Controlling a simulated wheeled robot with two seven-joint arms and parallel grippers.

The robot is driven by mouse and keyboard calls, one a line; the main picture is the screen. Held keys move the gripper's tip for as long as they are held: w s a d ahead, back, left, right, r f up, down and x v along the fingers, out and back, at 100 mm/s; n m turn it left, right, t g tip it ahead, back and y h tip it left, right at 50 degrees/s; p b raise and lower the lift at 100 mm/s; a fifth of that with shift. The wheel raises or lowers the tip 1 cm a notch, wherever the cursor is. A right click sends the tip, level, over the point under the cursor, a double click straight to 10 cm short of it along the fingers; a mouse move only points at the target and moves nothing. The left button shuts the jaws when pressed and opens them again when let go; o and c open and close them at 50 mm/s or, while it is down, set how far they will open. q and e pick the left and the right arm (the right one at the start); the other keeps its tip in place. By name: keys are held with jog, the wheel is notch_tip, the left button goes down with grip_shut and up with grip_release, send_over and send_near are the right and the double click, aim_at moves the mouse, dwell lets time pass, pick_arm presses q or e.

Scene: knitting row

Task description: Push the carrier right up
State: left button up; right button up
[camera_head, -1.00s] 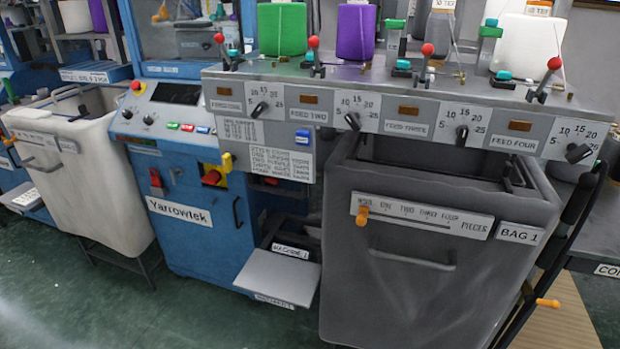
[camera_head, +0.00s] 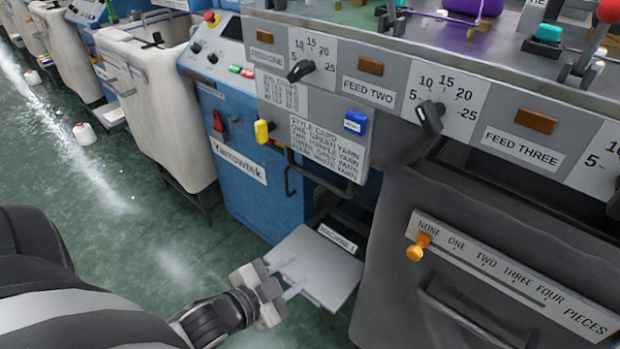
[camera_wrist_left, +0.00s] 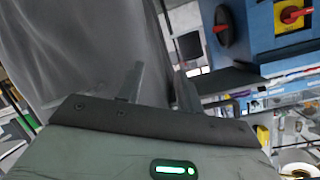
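No part in view is labelled as the carrier, and I cannot tell which part it is. On the machine top are a teal-capped fitting (camera_head: 548,33) and a red-knobbed lever (camera_head: 605,14), cut by the picture edge. My left gripper (camera_head: 287,278) is low in the head view, overlapping the left edge of the grey step plate (camera_head: 312,262). Its two fingers are apart with nothing between them; the left wrist view shows this too (camera_wrist_left: 160,88). Contact with the plate cannot be told. My right gripper is not in view.
The grey bag bin (camera_head: 470,245) with an orange slider knob (camera_head: 418,247) stands at right. The blue Yarrowtek cabinet (camera_head: 250,185) and a white bin (camera_head: 165,100) stand left of it. Feed dials (camera_head: 430,115) line the front panel. Green floor (camera_head: 130,215) is open at left.

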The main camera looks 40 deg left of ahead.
pick_arm(q)
jog(key=w+a+r+m+t+h+b, duration=0.35)
jog(key=a+r+m+h, duration=0.5)
jog(key=m, duration=0.75)
jog(key=w+d+r, duration=0.2)
jog(key=w, duration=0.4)
jog(key=w+d+r+y, duration=0.1)
jog(key=w+d+r, duration=0.1)
jog(key=w, duration=0.4)
jog(key=shift+w+d, duration=0.3)
jog(key=shift+d, duration=0.55)
grip_shut()
